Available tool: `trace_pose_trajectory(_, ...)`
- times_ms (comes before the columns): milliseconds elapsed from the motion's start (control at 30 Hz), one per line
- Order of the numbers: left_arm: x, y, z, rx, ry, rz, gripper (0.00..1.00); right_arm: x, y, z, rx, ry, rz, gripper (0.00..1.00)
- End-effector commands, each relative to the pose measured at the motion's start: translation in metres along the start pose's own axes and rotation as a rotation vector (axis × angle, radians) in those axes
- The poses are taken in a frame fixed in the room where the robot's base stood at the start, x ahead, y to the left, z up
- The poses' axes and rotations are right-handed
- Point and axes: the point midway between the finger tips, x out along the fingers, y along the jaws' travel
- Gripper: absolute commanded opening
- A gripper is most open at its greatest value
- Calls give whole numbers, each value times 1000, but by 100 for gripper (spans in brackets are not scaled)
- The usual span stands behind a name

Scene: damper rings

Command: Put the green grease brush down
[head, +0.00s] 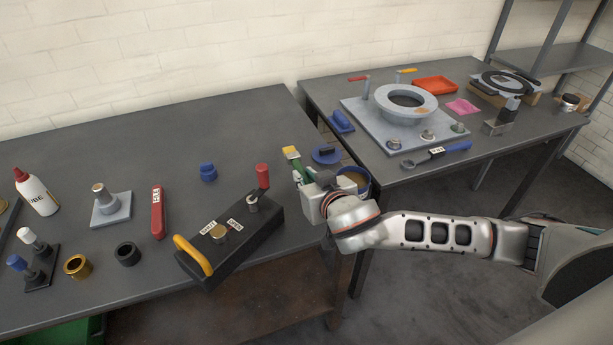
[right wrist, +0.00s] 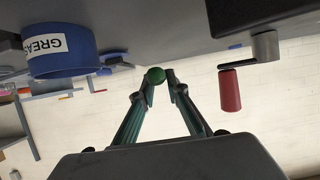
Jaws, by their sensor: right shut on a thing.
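The green grease brush (head: 295,161) shows in the head view with its pale yellow tip up and to the left. My right gripper (head: 301,178) is shut on it, above the right edge of the left table. In the right wrist view, the round green end of the brush (right wrist: 155,75) shows between the fingertips of my right gripper (right wrist: 162,88). The blue grease pot (head: 358,178) stands just right of the gripper, partly hidden by it. Its label reads GREASE in the right wrist view (right wrist: 60,50). My left gripper is not in view.
A blue lid (head: 326,155) lies behind the gripper. A black fixture (head: 228,238) with a red-handled crank (head: 263,176) stands to the left. A red tool (head: 158,212) and a blue cap (head: 208,172) lie farther left. The back of the left table is clear.

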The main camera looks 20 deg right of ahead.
Motion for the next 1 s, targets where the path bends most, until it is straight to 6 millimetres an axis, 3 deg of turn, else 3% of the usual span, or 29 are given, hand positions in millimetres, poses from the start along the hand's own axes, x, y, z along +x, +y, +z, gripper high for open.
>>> trace_pose_trajectory(100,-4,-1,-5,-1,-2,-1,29,-2,0,0,2,-3,0,0)
trace_pose_trajectory(700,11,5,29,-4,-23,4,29,21,0,52,2,-3,0,0)
trace_pose_trajectory(1000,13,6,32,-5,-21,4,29,25,0,61,1,-1,0,0)
